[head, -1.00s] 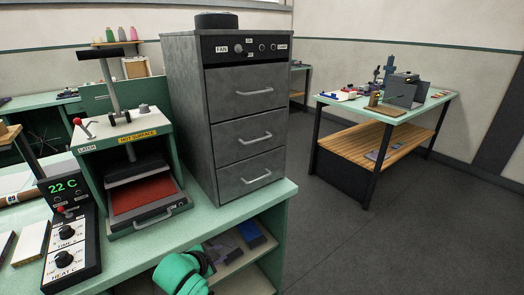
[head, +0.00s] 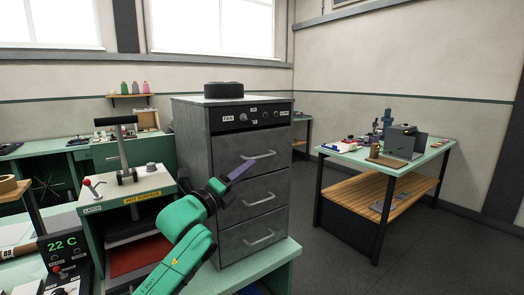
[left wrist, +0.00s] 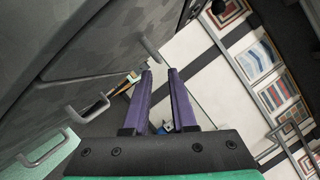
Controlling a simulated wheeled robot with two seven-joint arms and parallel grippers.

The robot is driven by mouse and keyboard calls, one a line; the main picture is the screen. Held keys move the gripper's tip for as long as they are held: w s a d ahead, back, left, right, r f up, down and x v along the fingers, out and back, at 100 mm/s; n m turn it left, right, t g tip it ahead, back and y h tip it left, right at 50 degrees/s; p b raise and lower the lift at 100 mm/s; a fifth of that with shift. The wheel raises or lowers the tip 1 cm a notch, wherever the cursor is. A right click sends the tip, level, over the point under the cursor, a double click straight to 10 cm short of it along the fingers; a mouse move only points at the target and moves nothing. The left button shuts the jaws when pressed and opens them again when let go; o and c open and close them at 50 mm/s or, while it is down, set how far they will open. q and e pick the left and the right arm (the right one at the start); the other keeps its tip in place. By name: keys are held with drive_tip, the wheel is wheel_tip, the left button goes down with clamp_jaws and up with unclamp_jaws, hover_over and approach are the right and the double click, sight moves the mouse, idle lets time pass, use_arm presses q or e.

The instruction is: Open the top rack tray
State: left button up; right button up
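The grey rack (head: 192,150) stands on the green bench with three trays, each with a bar handle. Its top tray (head: 228,150) is shut, and its handle (head: 259,155) is clear in the head view. My left gripper (head: 242,170) is in front of the top tray, a little below and left of that handle. In the left wrist view its two purple fingers (left wrist: 160,72) are apart with nothing between them. The top handle (left wrist: 148,46) shows just beyond the fingertips, and the lower handles (left wrist: 88,110) show to the left. My right gripper is not in view.
A press with a red pad (head: 130,258) and a lever stands left of the rack. A control box (head: 62,245) reads 22 C. A black round thing (head: 224,90) sits on the rack. A second table (head: 350,156) stands at right, with open floor between.

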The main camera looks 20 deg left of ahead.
sight(262, 157)
use_arm(q)
drive_tip(key=p+x, duration=0.2)
drive_tip(key=x, duration=0.5)
drive_tip(key=shift+w+d+r, duration=0.15)
drive_tip(key=shift+w, duration=0.2)
clamp_jaws()
idle(0.8)
